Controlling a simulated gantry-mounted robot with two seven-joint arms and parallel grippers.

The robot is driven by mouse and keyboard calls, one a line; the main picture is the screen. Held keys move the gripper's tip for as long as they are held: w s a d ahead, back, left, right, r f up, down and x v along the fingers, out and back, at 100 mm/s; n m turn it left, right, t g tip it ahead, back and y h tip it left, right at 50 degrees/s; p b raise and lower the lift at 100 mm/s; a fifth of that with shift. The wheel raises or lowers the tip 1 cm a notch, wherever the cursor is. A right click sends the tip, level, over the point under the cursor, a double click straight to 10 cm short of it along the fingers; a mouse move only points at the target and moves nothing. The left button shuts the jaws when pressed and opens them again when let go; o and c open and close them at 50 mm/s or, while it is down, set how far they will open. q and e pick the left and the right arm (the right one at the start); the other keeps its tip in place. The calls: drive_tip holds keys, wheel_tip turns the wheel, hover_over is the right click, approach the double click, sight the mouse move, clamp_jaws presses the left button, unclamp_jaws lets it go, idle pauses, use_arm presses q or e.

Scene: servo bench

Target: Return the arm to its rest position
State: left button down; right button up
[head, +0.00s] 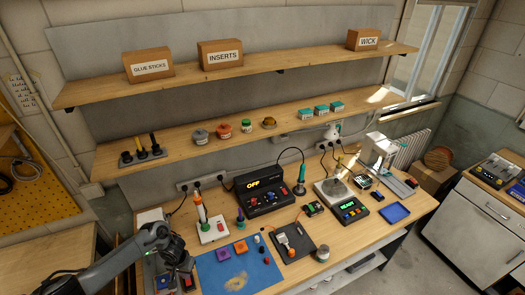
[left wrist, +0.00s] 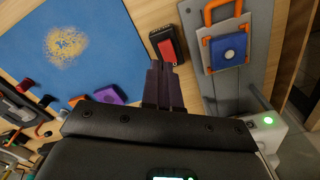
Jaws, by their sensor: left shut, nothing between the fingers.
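My left arm comes in from the left in the head view, and its dark gripper (head: 183,268) is low over the left front of the bench. In the left wrist view the two fingers (left wrist: 160,80) are together, shut with nothing between them. A red and black block (left wrist: 167,46) lies just beyond the fingertips; whether they touch it I cannot tell. It also shows below the gripper in the head view (head: 188,282). My right gripper is not in view.
Right of the gripper lies a blue mat (head: 240,278) with purple and orange pieces. A white stand with an orange-tipped tool (head: 203,220) rises behind. Shelves (head: 240,130) hang above.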

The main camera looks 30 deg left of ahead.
use_arm(q)
drive_tip(key=d+m+t, duration=0.4)
drive_tip(key=d+m, duration=0.2)
drive_tip(key=d, duration=1.7)
drive_tip(key=s+d+r, duration=0.4)
drive_tip(key=d+r, duration=0.1)
drive_tip(key=r, duration=0.2)
drive_tip(key=s+a+r, duration=0.1)
drive_tip(key=s+r, duration=0.9)
drive_tip(key=r, duration=0.1)
drive_tip(key=shift+s+a+g, duration=0.3)
drive_tip(key=shift+s+a, duration=0.05)
drive_tip(key=shift+s, duration=0.05)
drive_tip(key=shift+r, duration=0.1)
